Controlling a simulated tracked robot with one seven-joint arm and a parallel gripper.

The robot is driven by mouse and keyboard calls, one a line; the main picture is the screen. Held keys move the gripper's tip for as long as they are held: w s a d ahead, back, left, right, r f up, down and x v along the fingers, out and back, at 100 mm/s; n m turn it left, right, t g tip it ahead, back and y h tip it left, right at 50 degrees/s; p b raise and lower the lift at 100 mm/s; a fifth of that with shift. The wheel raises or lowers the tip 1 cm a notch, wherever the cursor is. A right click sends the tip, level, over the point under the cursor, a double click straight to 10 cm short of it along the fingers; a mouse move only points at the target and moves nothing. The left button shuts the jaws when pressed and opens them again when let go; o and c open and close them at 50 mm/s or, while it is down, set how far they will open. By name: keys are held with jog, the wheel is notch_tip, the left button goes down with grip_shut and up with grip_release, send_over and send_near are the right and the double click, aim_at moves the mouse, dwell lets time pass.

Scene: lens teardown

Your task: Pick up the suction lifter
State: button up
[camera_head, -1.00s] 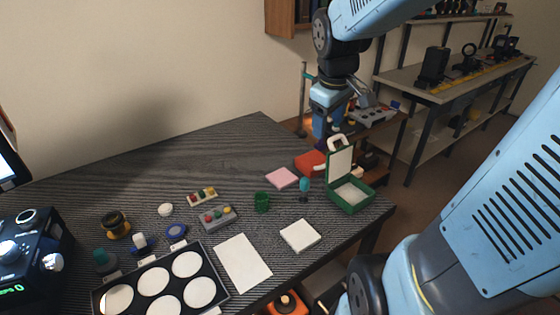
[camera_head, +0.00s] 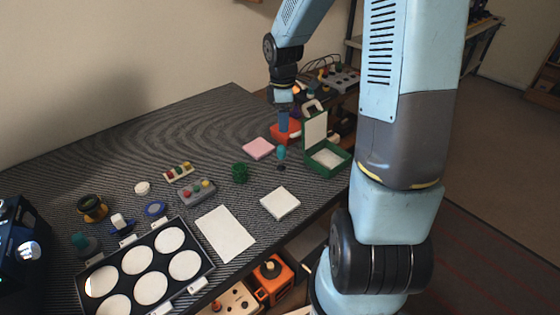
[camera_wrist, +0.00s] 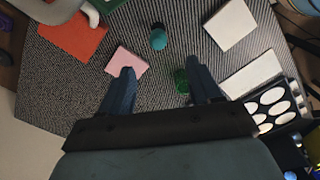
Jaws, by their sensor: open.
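What looks like the suction lifter (camera_head: 281,153), a small teal handle on a dark round base, stands upright on the dark striped table (camera_head: 150,145), left of the open green box. In the wrist view the suction lifter (camera_wrist: 158,38) shows ahead of my fingers, roughly centred between them. My gripper (camera_wrist: 162,76) is open and empty, with its two blue fingers spread. In the head view my gripper (camera_head: 283,135) hangs behind the lifter, in front of the red object; its fingertips are hard to make out there. The lifter is apart from both fingers.
A green box (camera_head: 340,160) with raised lid stands right of the lifter. A red object (camera_head: 287,131), pink pad (camera_head: 258,148), green cup (camera_head: 240,173) and white block (camera_head: 280,203) surround it. A tray with white discs (camera_head: 205,257) is at the front. Bare table lies further left.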

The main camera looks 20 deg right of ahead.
aim_at(281, 147)
jog(key=f, duration=1.4)
jog(key=shift+w+a+f, duration=0.1)
jog(key=shift+w+a, duration=0.05)
jog(key=shift+w, duration=0.1)
jog(key=c, duration=1.1)
